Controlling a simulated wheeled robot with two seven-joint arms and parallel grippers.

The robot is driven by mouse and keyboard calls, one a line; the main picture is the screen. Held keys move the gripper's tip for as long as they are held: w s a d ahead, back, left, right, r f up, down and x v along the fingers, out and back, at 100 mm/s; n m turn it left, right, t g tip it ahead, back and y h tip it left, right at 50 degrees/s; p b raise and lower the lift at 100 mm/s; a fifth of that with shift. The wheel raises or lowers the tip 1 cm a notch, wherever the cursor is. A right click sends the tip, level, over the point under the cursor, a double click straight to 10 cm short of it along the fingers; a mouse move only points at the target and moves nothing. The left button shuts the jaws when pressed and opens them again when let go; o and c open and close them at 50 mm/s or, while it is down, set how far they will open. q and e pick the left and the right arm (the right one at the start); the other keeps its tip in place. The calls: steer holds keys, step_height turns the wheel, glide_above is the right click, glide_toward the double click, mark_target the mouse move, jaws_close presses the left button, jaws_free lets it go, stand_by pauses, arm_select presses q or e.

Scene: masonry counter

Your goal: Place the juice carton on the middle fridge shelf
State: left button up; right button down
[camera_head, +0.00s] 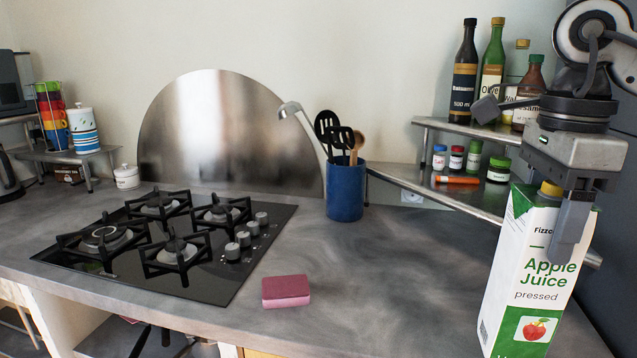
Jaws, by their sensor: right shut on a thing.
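The juice carton (535,295) is white and green, reads "Apple Juice" and shows a red apple. It is at the lower right of the head view, close to the camera and slightly tilted. My right gripper (570,225) comes down from above and is shut on the upper part of the carton, near its yellow cap. The carton's lower end is cut off by the frame's bottom edge. My left gripper is not in view. No middle fridge shelf can be made out.
A dark upright surface (615,210) stands at the right edge. A two-level corner rack (455,190) holds bottles and spice jars. A blue utensil pot (345,190), a pink sponge (286,291) and a gas hob (170,245) are on the counter (390,290). Its middle is largely clear.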

steer(key=a+n, duration=0.3)
steer(key=a, duration=0.7)
steer(key=s+a+f+n, duration=0.2)
steer(key=a+f+n, duration=0.2)
steer(key=f+n, duration=0.7)
steer(key=s+a+f+n, duration=0.3)
steer(key=f+n, duration=0.6)
steer(key=f, duration=0.3)
steer(key=w+d+m, duration=0.2)
steer(key=d, duration=0.8)
steer(key=shift+w+d+f+m, duration=0.3)
steer(key=shift+w, duration=0.05)
